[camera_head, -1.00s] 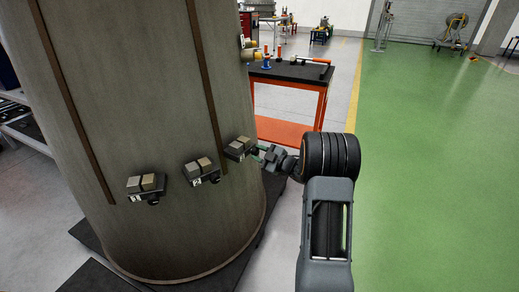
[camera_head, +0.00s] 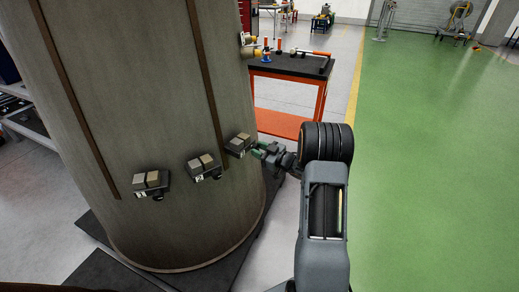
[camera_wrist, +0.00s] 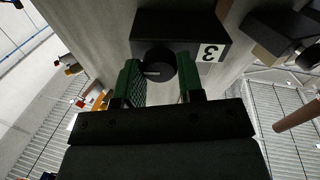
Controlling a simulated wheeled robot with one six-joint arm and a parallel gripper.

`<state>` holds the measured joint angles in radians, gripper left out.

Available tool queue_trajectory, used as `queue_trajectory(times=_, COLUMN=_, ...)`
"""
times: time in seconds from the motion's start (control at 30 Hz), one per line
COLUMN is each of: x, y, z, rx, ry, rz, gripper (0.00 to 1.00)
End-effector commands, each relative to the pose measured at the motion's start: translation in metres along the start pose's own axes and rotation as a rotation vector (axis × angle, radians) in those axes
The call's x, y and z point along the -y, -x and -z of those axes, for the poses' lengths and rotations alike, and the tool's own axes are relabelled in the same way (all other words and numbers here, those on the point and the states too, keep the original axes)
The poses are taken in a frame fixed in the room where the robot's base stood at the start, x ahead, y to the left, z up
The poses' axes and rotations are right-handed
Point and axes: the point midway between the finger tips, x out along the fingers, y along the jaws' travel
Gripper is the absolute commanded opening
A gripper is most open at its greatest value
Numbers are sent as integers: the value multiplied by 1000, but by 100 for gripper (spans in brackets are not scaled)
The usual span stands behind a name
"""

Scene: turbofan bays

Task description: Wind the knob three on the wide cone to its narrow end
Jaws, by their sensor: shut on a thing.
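The wide cone (camera_head: 170,90) is a large grey-brown body standing at the left in the head view, with dark vertical strips. Three dark blocks with tan tops sit low on it, labelled 1 (camera_head: 152,183), 2 (camera_head: 204,167) and 3 (camera_head: 240,146). In the wrist view, the block marked 3 (camera_wrist: 210,32) shows upside down with a round black knob (camera_wrist: 157,66) on its face. My gripper (camera_wrist: 162,80) has green-padded fingers on both sides of this knob and is shut on it. In the head view my gripper (camera_head: 262,150) is at block 3, knob hidden.
An orange cart (camera_head: 290,95) with a black top holding several small items stands behind the cone. Dark base plates (camera_head: 100,270) lie around the cone's foot. Another block (camera_wrist: 275,35) is beside block 3 in the wrist view.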

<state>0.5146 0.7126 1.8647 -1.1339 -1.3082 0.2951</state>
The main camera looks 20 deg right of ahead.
Motion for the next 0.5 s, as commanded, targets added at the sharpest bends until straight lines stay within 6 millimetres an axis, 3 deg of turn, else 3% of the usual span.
queue_trajectory(times=0.33, x=0, y=0, z=0, rx=-1, ry=-4, rz=-1, gripper=12)
queue_trajectory(times=0.37, x=0, y=0, z=0, rx=-1, ry=-4, rz=-2, gripper=37)
queue_trajectory(times=0.5, x=0, y=0, z=0, rx=-1, ry=-3, rz=-1, gripper=50)
